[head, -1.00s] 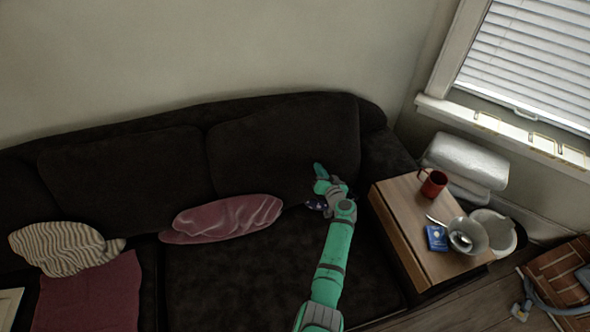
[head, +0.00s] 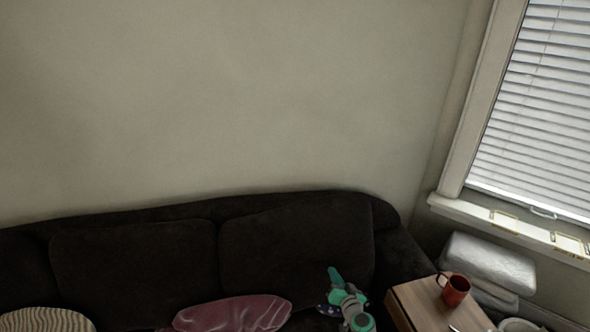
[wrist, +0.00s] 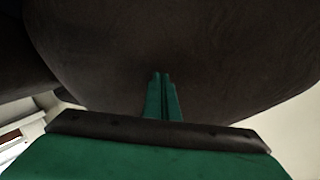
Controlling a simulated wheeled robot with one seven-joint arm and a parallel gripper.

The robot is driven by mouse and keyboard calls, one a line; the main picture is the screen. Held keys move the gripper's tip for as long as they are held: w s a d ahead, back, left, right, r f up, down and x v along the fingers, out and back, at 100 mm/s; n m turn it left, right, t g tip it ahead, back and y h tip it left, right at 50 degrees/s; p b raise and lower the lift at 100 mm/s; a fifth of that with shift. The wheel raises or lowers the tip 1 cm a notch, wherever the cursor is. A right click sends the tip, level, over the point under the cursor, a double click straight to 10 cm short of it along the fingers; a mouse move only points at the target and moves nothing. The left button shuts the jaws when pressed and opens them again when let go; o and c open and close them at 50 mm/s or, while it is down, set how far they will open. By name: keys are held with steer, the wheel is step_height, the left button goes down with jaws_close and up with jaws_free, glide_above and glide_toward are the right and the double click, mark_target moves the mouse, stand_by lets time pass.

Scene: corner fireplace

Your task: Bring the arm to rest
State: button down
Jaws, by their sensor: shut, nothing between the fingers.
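My green arm shows at the bottom of the head view, in front of the dark sofa (head: 140,265). My gripper (wrist: 163,76) is in the middle of the wrist view, with its two green fingers together and nothing between them. Behind the fingertips the wrist view is filled by dark sofa fabric (wrist: 200,40); I cannot tell whether they touch it. In the head view the fingers are too small to make out clearly.
A wooden side table (head: 420,305) with a red mug (head: 455,290) stands right of my arm. A pink cushion (head: 235,314) lies on the sofa to the left, and a striped cushion (head: 45,320) farther left. A window with blinds (head: 535,110) is at the right.

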steer(key=s+a+f+g+h, duration=0.1)
steer(key=s+a+f, duration=0.2)
steer(key=s+f, duration=0.45)
steer(key=s+a+f+g+h, duration=0.1)
steer(key=s+a+f+h, duration=0.2)
steer(key=s, duration=0.8)
steer(key=s+a, duration=0.2)
steer(key=s, duration=0.6)
steer(key=s+a, duration=0.2)
steer(key=s, duration=0.6)
steer(key=s+a+r+n+t, duration=0.1)
steer(key=s+a+r, duration=0.1)
steer(key=s+r, duration=0.5)
steer(key=s+a+r+n, duration=0.15)
steer(key=s+r, duration=0.25)
steer(key=s, duration=0.5)
steer(key=s+a+r, duration=0.2)
steer(key=s+r, duration=0.2)
steer(key=r, duration=0.4)
steer(key=s+a+r+n+t+y, duration=0.1)
steer(key=s+r, duration=0.3)
steer(key=r, duration=0.4)
steer(key=shift+a, duration=0.4)
